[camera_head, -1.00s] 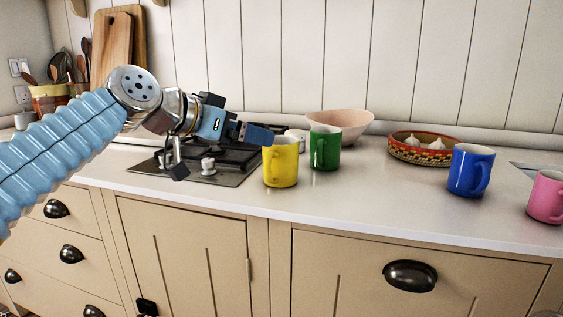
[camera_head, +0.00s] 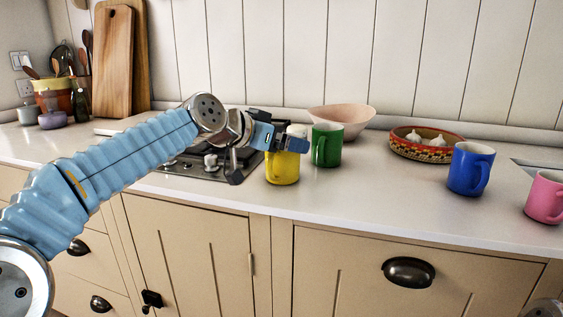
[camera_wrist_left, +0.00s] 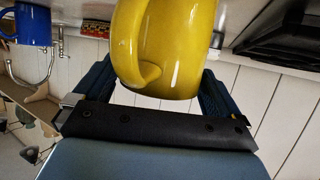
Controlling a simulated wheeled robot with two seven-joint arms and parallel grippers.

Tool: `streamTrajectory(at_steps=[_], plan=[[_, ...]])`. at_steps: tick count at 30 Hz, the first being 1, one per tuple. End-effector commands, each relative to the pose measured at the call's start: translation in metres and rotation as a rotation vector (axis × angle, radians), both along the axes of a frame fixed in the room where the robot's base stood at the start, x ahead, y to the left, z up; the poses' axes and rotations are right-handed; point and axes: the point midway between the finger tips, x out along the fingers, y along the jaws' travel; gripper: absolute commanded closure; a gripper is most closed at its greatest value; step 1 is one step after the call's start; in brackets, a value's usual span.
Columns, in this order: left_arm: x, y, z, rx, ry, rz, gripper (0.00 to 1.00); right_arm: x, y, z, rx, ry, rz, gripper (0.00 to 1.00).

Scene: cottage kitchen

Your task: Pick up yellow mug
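The yellow mug (camera_head: 283,170) stands upright on the counter, left of the green mug (camera_head: 327,146). My left gripper (camera_head: 288,143) is at the upper part of the yellow mug and covers some of its rim and side. My right gripper is out of view.
A pink bowl (camera_head: 341,119) stands behind the green mug. A patterned basket with garlic (camera_head: 398,148), a blue mug (camera_head: 469,168) and a pink mug (camera_head: 545,198) stand to the right. The hob (camera_head: 195,168) is at the left. The counter front is clear.

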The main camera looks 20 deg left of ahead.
Motion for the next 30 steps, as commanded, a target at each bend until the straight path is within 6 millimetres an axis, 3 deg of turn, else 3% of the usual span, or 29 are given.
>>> streamTrajectory(at_steps=[2, 14, 23, 26, 30], plan=[[0.0, 0.0, 0.0, 0.0, 0.0, 0.0, 0.15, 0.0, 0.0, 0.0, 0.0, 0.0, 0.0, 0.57], [0.0, 0.0, 0.0, 0.0, 0.0, 0.0, 0.77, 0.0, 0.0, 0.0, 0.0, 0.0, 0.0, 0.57], [0.0, 0.0, 0.004, 0.0, -0.002, 0.001, 0.78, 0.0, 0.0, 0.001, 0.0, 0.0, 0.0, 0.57], [0.0, 0.0, 0.012, 0.0, -0.005, 0.0, 0.78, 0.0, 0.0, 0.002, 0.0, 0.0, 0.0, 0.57], [-0.001, -0.002, 0.039, -0.002, -0.006, -0.002, 0.78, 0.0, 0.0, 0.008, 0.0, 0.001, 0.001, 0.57]])
